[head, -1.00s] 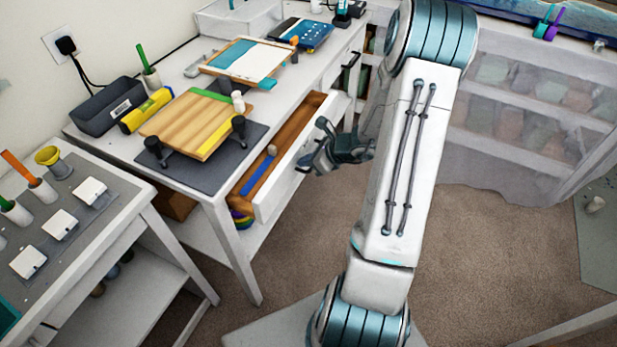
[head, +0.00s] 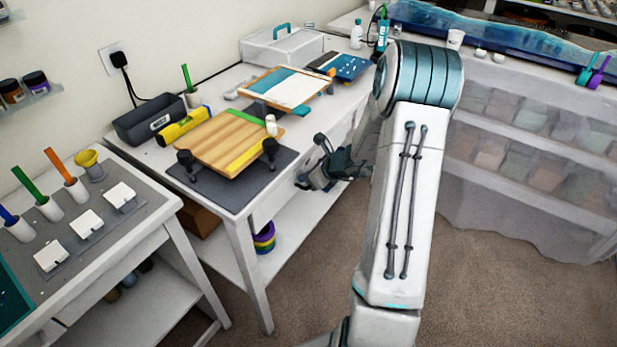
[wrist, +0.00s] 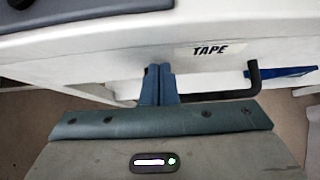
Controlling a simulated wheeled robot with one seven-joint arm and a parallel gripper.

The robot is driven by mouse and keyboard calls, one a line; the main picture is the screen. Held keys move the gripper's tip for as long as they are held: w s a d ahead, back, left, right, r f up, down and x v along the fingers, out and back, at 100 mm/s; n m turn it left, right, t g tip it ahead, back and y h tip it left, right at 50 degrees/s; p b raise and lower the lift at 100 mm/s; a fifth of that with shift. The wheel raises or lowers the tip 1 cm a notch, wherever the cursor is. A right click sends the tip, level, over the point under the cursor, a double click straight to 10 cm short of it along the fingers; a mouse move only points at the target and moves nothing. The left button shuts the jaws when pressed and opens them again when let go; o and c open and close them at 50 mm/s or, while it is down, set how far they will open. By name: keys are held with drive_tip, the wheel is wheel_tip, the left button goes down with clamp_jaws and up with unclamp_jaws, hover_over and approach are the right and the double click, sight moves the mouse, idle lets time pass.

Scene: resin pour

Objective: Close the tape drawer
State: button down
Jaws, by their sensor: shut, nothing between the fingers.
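The tape drawer (head: 268,208) is in under the worktop in the head view, with none of its inside showing. Its white front with the "TAPE" label (wrist: 222,49) fills the middle of the wrist view, just below the table edge. A dark bar handle (wrist: 254,78) shows at the right, partly behind my gripper. My gripper (wrist: 158,72) is shut and empty, its fingertips at the drawer front left of the label. Whether they touch it is hard to tell. In the head view my gripper (head: 303,180) is at the table's front side.
The white worktop (head: 240,100) above bears a wooden board (head: 225,140) on a dark mat (head: 190,190), a grey bin (head: 160,124) and a yellow level (head: 183,126). A side table (head: 150,195) stands at left. Tape rolls (head: 264,238) sit on the lower shelf. Carpet is clear in front.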

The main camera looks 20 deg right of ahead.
drive_tip(key=shift+w+a+r, duration=0.15)
drive_tip(key=shift+w+a, duration=0.05)
drive_tip(key=shift+a, duration=0.1)
drive_tip(key=s+d+r, duration=0.7)
drive_tip(key=s, duration=0.3)
drive_tip(key=s+a+r+n+g, duration=0.2)
drive_tip(key=s+a+r+n, duration=0.2)
drive_tip(key=a+n, duration=0.35)
drive_tip(key=s+a+r+n+g, duration=0.3)
drive_tip(key=s+a+n, duration=0.1)
drive_tip(key=a+n, duration=0.35)
drive_tip(key=s+a+r+n+h, duration=0.2)
drive_tip(key=s+n, duration=0.3)
drive_tip(key=n, duration=0.2)
drive_tip(key=s+a+r+n+h, duration=0.1)
drive_tip(key=s+r+n+h, duration=0.1)
drive_tip(key=s+n, duration=0.4)
drive_tip(key=shift+s+a+r+n+h, duration=0.2)
drive_tip(key=shift+a+r+n+h, duration=0.15)
drive_tip(key=shift+n+h, duration=0.25)
